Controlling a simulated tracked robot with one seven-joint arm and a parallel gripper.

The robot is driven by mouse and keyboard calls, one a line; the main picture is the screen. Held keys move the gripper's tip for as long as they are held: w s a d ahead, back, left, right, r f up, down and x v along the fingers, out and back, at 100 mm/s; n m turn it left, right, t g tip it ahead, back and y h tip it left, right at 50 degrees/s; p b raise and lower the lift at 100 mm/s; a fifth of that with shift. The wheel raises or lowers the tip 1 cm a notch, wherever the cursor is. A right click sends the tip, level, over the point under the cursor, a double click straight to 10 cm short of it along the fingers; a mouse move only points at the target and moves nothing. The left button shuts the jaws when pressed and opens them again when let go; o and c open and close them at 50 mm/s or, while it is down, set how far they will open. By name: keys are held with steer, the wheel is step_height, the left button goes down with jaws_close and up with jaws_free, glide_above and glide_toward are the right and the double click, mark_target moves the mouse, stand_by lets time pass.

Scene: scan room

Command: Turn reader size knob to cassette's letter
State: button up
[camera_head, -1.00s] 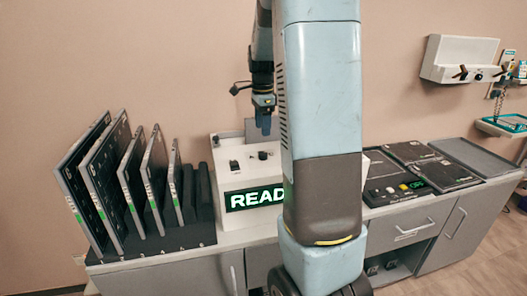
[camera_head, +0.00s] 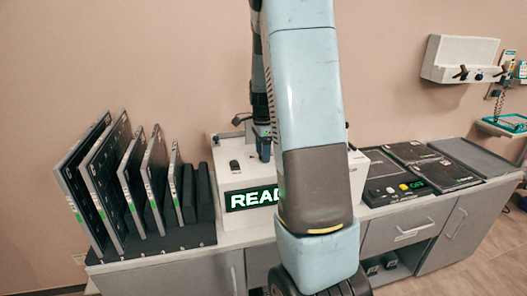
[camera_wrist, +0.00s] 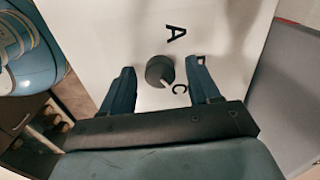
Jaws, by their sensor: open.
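The reader is a white box (camera_head: 226,167) on the counter with a lit green sign (camera_head: 245,199) whose visible part spells "REA"; my arm hides the rest. In the wrist view, the dark round size knob (camera_wrist: 158,68) stands on the reader's white top. The knob's white mark points toward the C side. My gripper (camera_wrist: 162,67) is open, one finger on each side of the knob, with gaps showing. It also shows low over the reader in the head view (camera_head: 263,148). The cassette's letter is unreadable.
Several upright cassettes (camera_head: 103,185) stand in a dark rack (camera_head: 165,242) left of the reader. A small black switch (camera_head: 234,166) sits on the reader's top left.

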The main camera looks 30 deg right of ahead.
steer(key=shift+c, duration=0.4)
steer(key=c, duration=1)
steer(key=shift+o, duration=0.2)
steer(key=n, duration=0.5)
steer(key=shift+n, duration=0.3)
steer(key=n, duration=1.2)
steer(key=shift+d+n, duration=0.1)
steer(key=shift+n, duration=0.2)
steer(key=n, duration=0.5)
steer(key=shift+n, duration=0.3)
